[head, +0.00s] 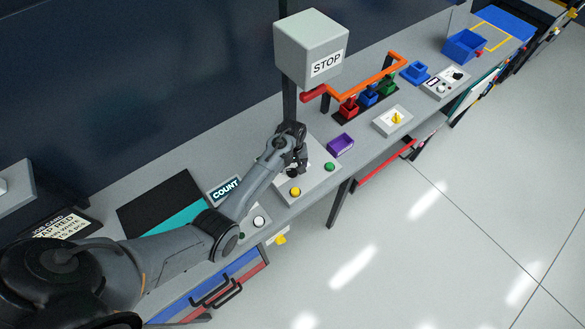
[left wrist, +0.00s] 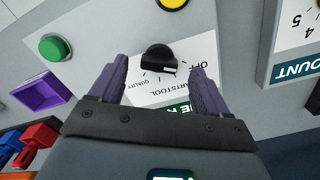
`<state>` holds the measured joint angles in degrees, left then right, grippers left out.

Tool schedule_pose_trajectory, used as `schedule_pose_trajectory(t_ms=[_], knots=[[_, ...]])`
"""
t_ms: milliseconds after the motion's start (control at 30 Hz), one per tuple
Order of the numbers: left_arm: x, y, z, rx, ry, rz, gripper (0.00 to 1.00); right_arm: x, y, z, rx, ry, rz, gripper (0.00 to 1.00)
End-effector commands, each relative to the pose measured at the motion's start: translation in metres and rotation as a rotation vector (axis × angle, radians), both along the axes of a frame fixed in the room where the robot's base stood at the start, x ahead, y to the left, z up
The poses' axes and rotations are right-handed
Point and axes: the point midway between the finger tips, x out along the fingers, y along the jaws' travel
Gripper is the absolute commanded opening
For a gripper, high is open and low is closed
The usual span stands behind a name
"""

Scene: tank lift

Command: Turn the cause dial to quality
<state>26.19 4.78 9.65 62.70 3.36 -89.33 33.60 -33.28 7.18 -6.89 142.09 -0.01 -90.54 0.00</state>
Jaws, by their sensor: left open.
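The cause dial (left wrist: 159,57) is a black round knob on a white label plate (left wrist: 150,92) in the left wrist view. The label reads OFF, PARTS, TOOL and QUALITY, seen upside down. A white mark shows on the knob's lower right edge; which word it points at I cannot tell for certain. My left gripper (left wrist: 160,68) is open, with one finger on each side of the knob and gaps showing. In the head view my left gripper (head: 296,158) is over the grey panel and largely hides the dial. My right gripper is not in view.
A green button (head: 329,167) and a yellow button (head: 295,191) flank the dial on its panel. A purple tray (head: 341,144) stands close by. The grey STOP box (head: 311,50) rises behind. A COUNT display (head: 226,188) is left of the gripper.

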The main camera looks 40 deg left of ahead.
Motion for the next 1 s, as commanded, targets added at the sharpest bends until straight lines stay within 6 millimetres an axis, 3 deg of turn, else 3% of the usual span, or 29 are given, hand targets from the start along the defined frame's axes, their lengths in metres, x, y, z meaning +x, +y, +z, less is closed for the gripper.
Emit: schedule_pose_trajectory(t_ms=[200,600,900,1000], knots=[[0.000,0.000,-0.020,0.000,0.000,0.001,0.77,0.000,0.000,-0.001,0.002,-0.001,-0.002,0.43],[0.000,0.000,-0.025,0.001,-0.001,0.001,0.77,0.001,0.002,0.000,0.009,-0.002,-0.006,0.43],[0.000,0.000,-0.025,0.001,-0.001,0.001,0.31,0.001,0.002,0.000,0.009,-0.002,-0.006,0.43],[0.000,0.000,-0.025,0.001,-0.001,0.001,0.21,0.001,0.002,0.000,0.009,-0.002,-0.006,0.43]])
